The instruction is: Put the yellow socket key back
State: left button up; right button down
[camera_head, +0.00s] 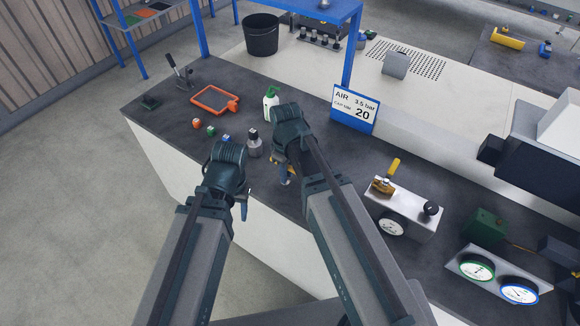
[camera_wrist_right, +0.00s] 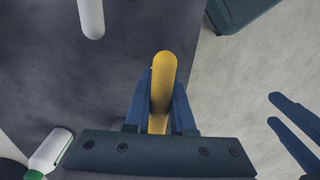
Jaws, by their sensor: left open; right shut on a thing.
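The yellow socket key (camera_wrist_right: 163,85) is a yellow bar with a rounded end, between the blue fingers of my right gripper (camera_wrist_right: 160,108) in the right wrist view. That gripper is shut on it. In the head view my right gripper (camera_head: 285,172) is over the dark bench near its front edge, with only a bit of yellow-orange showing beside it; the key's far end is hidden. My left gripper (camera_head: 243,205) is open and empty at the bench's front edge, left of the right one. Its fingers (camera_wrist_right: 292,125) also show in the right wrist view.
Small orange (camera_head: 196,123), green (camera_head: 211,131) and blue (camera_head: 226,138) pieces stand in a row on the bench. A grey bottle (camera_head: 254,146), a white-green bottle (camera_head: 270,104) and an orange frame (camera_head: 212,101) are close by. A yellow-handled valve unit (camera_head: 405,208) stands right.

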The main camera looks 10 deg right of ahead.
jog(key=w+f+b, duration=0.1)
jog(key=w, duration=0.1)
jog(key=w+d+f+b, duration=0.1)
jog(key=w+f, duration=0.1)
jog(key=w+d+f+b, duration=0.1)
jog(key=w+b, duration=0.1)
jog(key=shift+w+d+f, duration=0.15)
jog(key=shift+f, duration=0.05)
jog(key=shift+r, duration=0.15)
dwell(0.4)
jog(key=c, duration=1.2)
grip_release()
jog(key=shift+f, duration=0.25)
jog(key=o, duration=0.4)
jog(key=shift+r, duration=0.1)
jog(key=shift+o, duration=0.2)
